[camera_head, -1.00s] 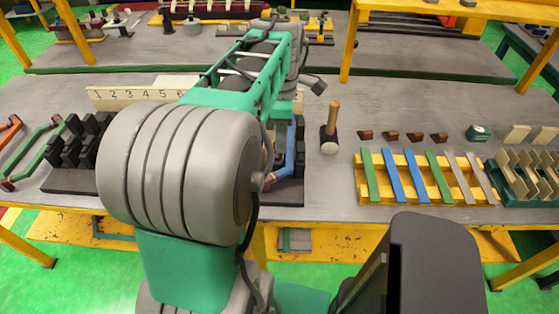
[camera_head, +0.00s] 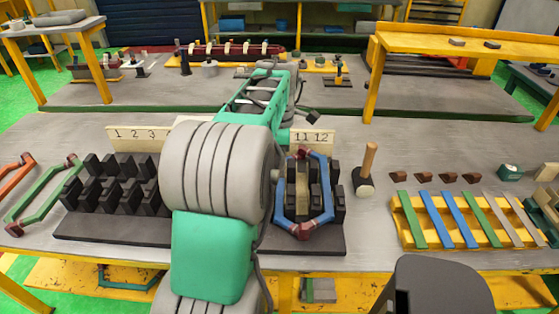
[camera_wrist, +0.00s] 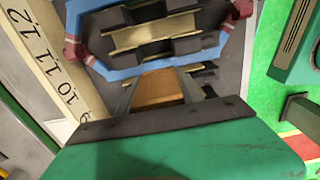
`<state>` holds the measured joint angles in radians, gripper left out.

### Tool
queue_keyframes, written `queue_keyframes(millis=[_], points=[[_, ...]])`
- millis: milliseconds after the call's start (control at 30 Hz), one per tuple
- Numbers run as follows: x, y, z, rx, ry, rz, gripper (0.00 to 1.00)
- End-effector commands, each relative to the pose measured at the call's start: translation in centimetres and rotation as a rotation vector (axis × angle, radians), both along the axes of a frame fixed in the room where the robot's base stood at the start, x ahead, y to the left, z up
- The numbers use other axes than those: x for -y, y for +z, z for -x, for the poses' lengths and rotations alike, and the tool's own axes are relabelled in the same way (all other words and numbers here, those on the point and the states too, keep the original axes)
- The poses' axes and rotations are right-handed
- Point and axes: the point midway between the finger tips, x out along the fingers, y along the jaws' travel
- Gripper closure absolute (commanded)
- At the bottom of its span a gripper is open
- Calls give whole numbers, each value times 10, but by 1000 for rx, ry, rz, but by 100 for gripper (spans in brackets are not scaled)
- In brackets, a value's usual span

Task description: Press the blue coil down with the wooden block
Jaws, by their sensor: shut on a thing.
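The blue coil (camera_head: 323,193), a six-sided loop with dark red bands at its ends, sits around black teeth at the right end of the stator in the head view. Its near side shows in the wrist view (camera_wrist: 125,73), along with beige strips between the teeth. My gripper (camera_wrist: 158,76) is shut on the wooden block (camera_wrist: 158,88), a plain brown piece between its dark fingers. The block is close to the coil's near side; I cannot tell whether they touch. My arm hides the gripper and block in the head view.
The black stator (camera_head: 110,222) extends left, with a numbered board (camera_head: 312,139) behind. Green (camera_head: 40,195) and red (camera_head: 15,178) coils lie at the left. A mallet (camera_head: 366,170) stands right of the blue coil, near a yellow rack (camera_head: 405,230) of coloured strips.

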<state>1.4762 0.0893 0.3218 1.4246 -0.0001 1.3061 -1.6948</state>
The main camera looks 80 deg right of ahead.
Motion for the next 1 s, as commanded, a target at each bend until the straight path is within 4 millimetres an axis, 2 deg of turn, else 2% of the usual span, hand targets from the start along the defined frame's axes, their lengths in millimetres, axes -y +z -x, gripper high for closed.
queue_keyframes(millis=[33, 500, 1000], points=[[0, -9, 0, 0, 1, 0, 100], [0, -48, -1, 0, 2, 0, 100], [0, -51, -1, 0, 2, 1, 100]])
